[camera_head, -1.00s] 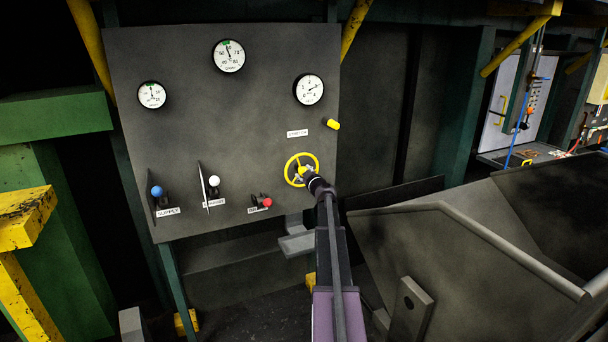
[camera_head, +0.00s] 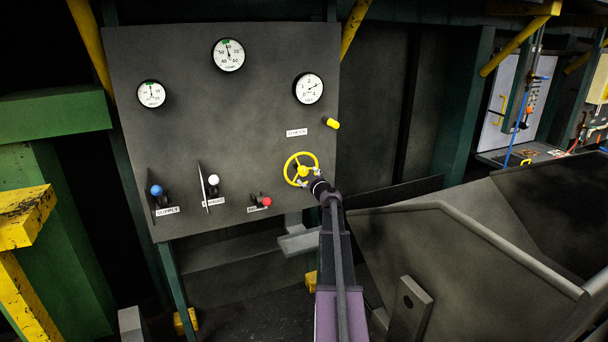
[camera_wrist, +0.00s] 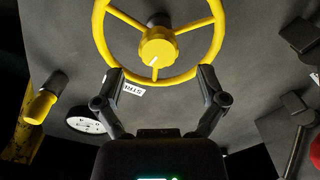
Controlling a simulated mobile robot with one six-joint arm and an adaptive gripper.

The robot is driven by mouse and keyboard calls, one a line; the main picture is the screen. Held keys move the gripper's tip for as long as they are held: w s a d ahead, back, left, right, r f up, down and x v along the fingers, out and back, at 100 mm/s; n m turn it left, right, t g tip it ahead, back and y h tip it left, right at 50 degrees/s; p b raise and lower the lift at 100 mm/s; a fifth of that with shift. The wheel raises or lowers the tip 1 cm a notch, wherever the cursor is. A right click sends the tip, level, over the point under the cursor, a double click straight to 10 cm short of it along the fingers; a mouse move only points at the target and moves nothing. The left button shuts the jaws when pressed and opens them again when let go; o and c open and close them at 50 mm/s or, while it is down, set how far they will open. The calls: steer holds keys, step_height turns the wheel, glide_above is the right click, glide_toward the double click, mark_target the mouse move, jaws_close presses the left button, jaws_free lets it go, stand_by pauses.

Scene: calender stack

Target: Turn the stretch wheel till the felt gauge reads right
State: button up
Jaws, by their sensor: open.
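The yellow three-spoke stretch wheel (camera_head: 291,163) is on the dark panel above my arm's end. In the wrist view the wheel (camera_wrist: 217,40) fills the top, with a yellow hub bearing a white line. My gripper (camera_wrist: 160,83) is open, its fingers wide apart by the near rim, nothing held. In the head view my gripper (camera_head: 312,179) is at the wheel's lower right. Three white dials are on the panel: left (camera_head: 151,94), middle (camera_head: 228,55) and right (camera_head: 308,88).
A yellow knob (camera_head: 332,123) sticks out right of the STRETCH label (camera_head: 297,133). Levers with blue (camera_head: 156,190) and white (camera_head: 213,180) knobs and a red knob (camera_head: 266,202) are lower left. A grey railing (camera_head: 480,232) lies right of my arm.

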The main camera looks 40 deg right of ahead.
steer(key=v, duration=0.7)
steer(key=shift+s+a, duration=0.15)
steer(key=shift+s, duration=0.2)
stand_by(0.4)
